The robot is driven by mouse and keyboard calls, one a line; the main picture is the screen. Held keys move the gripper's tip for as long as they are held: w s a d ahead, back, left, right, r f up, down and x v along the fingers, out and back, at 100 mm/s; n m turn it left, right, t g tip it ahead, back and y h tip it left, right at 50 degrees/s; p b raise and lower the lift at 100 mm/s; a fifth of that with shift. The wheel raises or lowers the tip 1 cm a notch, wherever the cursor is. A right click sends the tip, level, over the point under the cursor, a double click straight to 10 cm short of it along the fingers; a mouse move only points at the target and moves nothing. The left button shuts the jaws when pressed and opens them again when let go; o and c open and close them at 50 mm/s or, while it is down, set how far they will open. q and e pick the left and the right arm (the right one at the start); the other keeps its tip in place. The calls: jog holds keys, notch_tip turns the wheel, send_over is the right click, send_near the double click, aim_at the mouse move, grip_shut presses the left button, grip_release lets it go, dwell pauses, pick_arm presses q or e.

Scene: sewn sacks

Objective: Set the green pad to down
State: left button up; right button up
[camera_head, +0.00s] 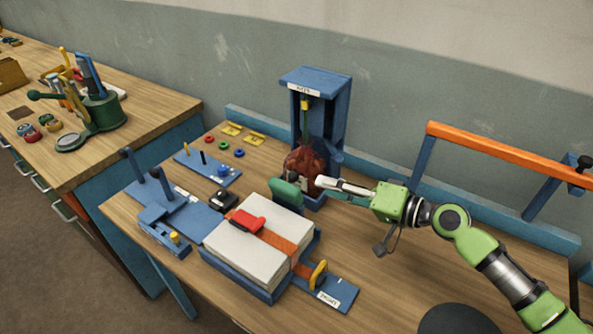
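The green pad (287,191) is a rounded block near the middle of the bench, at the left front of a tall blue stand (342,110). A dark red-brown sack (303,160) sits in the stand, just behind the pad. A yellow-ended green rod (305,120) hangs above the sack. My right gripper (320,183) reaches in from the right, its pale fingers pointing left at the front of the stand, close to the pad's right side. I cannot tell whether they touch the pad or how far apart they are. My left gripper is not in view.
A white block (245,250) under an orange strap and red clip lies in front, in a blue tray. A blue lever fixture (175,210) stands left. An orange rail (500,153) runs at the right, behind my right arm.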

aim_at(298, 178)
jog(key=p+x, duration=0.1)
jog(key=x, duration=0.5)
jog(key=shift+w+r+p, duration=0.1)
jog(key=shift+r+p, duration=0.15)
jog(key=shift+p, duration=0.1)
jog(key=x, duration=0.4)
jog(key=shift+f+p, duration=0.2)
jog(key=shift+p, duration=0.2)
jog(key=shift+w+a+f, duration=0.1)
jog(key=shift+w+a, duration=0.1)
jog(key=shift+a, duration=0.05)
jog(key=shift+w+a+f, duration=0.1)
jog(key=shift+w+a, duration=0.1)
jog(key=shift+a, duration=0.05)
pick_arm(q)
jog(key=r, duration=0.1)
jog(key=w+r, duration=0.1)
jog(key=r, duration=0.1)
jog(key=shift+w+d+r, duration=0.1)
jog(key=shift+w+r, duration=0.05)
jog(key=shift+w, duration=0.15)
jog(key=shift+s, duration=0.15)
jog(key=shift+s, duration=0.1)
pick_arm(e)
grip_shut()
